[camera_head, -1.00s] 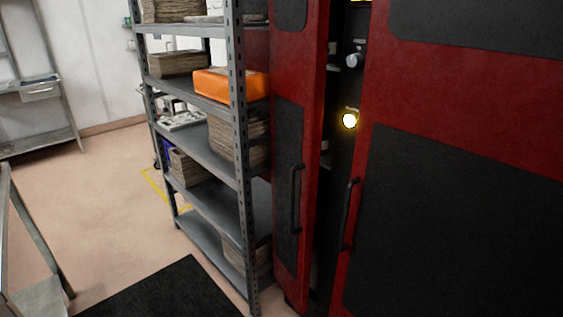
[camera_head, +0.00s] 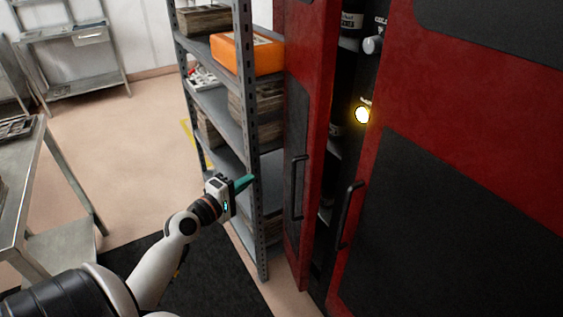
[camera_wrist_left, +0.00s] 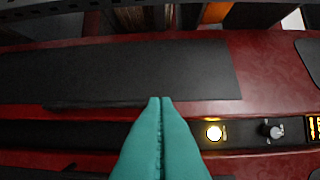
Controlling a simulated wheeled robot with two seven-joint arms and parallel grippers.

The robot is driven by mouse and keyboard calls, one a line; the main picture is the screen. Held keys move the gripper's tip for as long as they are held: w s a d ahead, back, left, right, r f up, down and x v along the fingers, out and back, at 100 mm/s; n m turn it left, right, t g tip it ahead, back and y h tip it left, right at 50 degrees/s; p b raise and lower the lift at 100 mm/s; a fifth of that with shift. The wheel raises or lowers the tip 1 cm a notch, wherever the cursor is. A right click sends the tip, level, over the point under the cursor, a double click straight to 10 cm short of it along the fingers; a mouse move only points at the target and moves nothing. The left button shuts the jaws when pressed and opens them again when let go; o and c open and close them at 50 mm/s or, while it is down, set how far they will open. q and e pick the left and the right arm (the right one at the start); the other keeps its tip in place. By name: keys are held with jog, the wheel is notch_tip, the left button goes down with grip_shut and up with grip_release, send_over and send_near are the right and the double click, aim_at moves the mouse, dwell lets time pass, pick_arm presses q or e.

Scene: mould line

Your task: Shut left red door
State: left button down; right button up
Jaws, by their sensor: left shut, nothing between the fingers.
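The left red door (camera_head: 317,160) has a dark panel and a black vertical handle (camera_head: 298,187). It stands ajar, with a dark gap between it and the right red door (camera_head: 382,75). My left gripper (camera_head: 243,183) is in front of the grey shelf, left of the left door and apart from its handle. Its teal fingers are shut and empty. In the left wrist view, the closed fingertips (camera_wrist_left: 161,100) overlap the left door's panel (camera_wrist_left: 130,72), close to its handle in the picture. My right gripper is not in view.
A grey shelf (camera_head: 247,95) with boxes and an orange case (camera_head: 246,53) stands left of the doors. A metal table (camera_head: 50,175) is at the left. A lit round button (camera_head: 362,114) shows between the doors. A black mat (camera_head: 215,280) lies on the floor.

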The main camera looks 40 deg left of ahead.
aim_at(311, 163)
pick_arm(q)
jog(key=w+d+p, duration=0.3)
jog(key=w, duration=0.8)
jog(key=shift+f, duration=0.4)
jog(key=shift+w, duration=0.1)
jog(key=w+d+p, duration=0.1)
jog(key=w+d, duration=0.1)
jog(key=d, duration=0.1)
jog(key=w+d+p, duration=0.1)
jog(key=w+d, duration=0.1)
jog(key=shift+w+d+r, duration=0.1)
jog(key=shift+w+d, duration=0.25)
jog(key=shift+d, duration=0.05)
jog(key=shift+s, duration=0.1)
